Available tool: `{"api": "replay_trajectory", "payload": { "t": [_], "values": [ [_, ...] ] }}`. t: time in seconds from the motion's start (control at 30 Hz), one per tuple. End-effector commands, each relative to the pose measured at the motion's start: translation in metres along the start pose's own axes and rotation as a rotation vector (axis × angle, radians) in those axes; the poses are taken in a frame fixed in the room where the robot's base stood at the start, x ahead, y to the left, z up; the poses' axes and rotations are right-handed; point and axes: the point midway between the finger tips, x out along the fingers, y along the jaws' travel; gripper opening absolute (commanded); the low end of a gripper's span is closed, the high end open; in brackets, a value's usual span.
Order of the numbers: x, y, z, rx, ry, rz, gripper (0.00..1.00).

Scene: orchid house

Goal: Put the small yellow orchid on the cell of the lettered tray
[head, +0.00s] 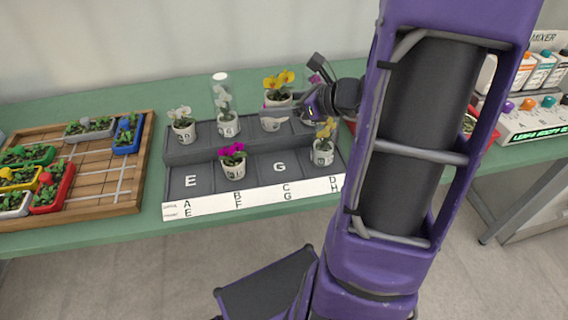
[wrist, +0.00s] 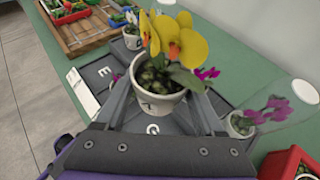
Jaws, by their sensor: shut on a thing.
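My gripper (head: 310,100) is shut on the white pot of a yellow orchid (head: 278,82), over the back row of the dark lettered tray (head: 185,152). In the wrist view, the yellow orchid (wrist: 160,100) stands about upright between the fingers (wrist: 158,108). Whether its pot touches the tray I cannot tell. Cell G (head: 280,168) is bare, as is cell E (head: 190,182). Another yellow orchid (head: 324,150) stands in the front row at the right end, and a magenta orchid (head: 232,165) between E and G. The back cell behind the held pot is partly hidden.
A wooden board (head: 95,180) with seedling trays lies left. In the wrist view, a magenta orchid under a clear cover (wrist: 270,110) and a red container (wrist: 290,165) are close at right.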

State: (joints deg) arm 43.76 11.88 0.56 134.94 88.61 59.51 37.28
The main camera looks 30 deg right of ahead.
Motion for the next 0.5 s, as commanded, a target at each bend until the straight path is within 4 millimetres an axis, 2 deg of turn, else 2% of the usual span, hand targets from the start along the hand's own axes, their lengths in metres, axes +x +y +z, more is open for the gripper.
{"api": "replay_trajectory", "payload": {
  "t": [0.03,0.3,0.5],
  "values": [
    [0.006,0.0,-0.013,0.007,0.001,0.002,0.06],
    [0.037,0.001,-0.079,0.01,0.002,0.002,0.06],
    [0.054,0.001,-0.112,0.004,0.0,0.002,0.06]
  ]
}}
